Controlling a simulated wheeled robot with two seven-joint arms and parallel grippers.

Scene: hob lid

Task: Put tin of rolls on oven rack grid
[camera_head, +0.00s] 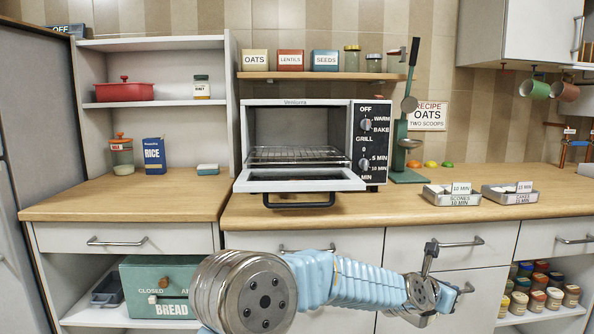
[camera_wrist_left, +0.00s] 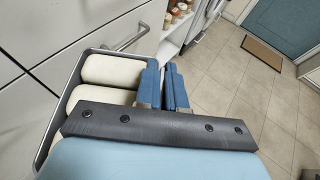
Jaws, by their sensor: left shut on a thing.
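The tin of rolls (camera_wrist_left: 75,76) shows in the left wrist view as a dark-rimmed tray with several pale rolls (camera_wrist_left: 112,68). My left gripper (camera_wrist_left: 165,86) is shut on the tin's edge, and its blue fingers and dark bar hide part of the tin. The tin is in front of the cabinet fronts; I cannot make it out in the head view. The oven (camera_head: 313,103) stands on the counter with its door (camera_head: 300,182) folded down open. The oven rack grid (camera_head: 296,155) is inside it, and I see nothing on it. My right gripper is not in view.
My blue arm crosses the lower middle of the head view. Two labelled tins (camera_head: 452,196) (camera_head: 510,196) and a green press (camera_head: 403,140) stand right of the oven. A shelf (camera_head: 320,76) with boxes and jars hangs above it. Bare counter (camera_head: 130,200) lies to the left.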

